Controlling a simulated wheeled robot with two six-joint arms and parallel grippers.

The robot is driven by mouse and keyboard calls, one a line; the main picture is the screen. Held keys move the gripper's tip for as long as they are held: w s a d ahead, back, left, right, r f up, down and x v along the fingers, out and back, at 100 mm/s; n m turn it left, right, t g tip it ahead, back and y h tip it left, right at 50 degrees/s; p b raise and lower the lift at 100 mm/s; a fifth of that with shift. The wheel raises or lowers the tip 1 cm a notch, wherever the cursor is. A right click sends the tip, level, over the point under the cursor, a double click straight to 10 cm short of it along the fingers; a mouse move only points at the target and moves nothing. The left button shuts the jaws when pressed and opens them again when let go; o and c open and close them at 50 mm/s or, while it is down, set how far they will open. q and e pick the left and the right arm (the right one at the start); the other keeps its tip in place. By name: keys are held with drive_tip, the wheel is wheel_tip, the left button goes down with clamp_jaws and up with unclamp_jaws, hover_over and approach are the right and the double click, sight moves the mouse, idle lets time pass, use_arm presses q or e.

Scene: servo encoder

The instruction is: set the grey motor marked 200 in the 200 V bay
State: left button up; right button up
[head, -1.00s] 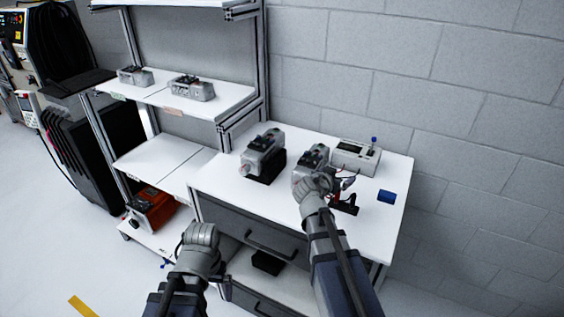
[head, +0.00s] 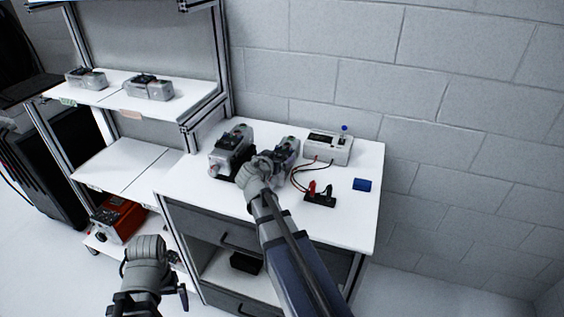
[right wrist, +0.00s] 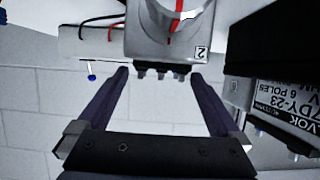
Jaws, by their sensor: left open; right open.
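Two grey motors stand on the white bench: one on the left (head: 231,147) and one to its right (head: 288,150). My right gripper (head: 266,162) is open at the right-hand motor and partly covers it. In the right wrist view a grey housing (right wrist: 168,38) carries a tag reading "2", the rest unreadable; it lies just beyond my spread fingers (right wrist: 163,78). A second motor's nameplate (right wrist: 270,100) shows at the right. My left gripper (head: 146,245) is open and empty in front of the rack. I cannot read which bay is 200 V.
A rack shelf (head: 112,97) holds two more grey motors (head: 148,88), with green and orange labels on its edge. The shelf below (head: 118,160) is empty. A meter (head: 328,147), wired clips (head: 320,196) and a blue block (head: 362,184) are on the bench. An orange-red box (head: 118,218) sits low.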

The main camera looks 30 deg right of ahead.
sight(290, 146)
drive_tip(key=shift+b+x, duration=1.05)
drive_tip(key=shift+x, duration=1.6)
drive_tip(key=shift+a, duration=0.15)
drive_tip(key=shift+c, duration=0.6)
clamp_jaws()
